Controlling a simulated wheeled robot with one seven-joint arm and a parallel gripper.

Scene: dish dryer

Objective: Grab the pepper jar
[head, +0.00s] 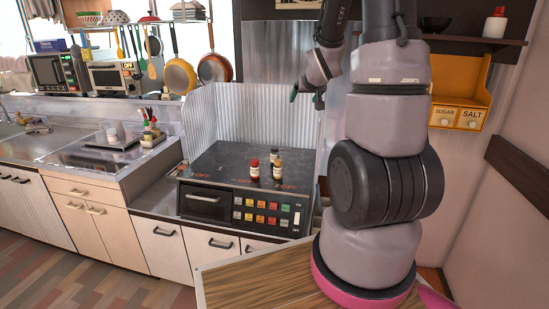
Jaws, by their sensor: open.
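Three small jars stand upright on a dark-topped appliance (215,160).
A corrugated metal guard (255,115) stands behind the appliance. Pans (214,68) hang at the back. An orange sugar and salt shelf (460,95) is on the right wall. A wooden tabletop (255,285) is in front. The appliance's left top is clear.

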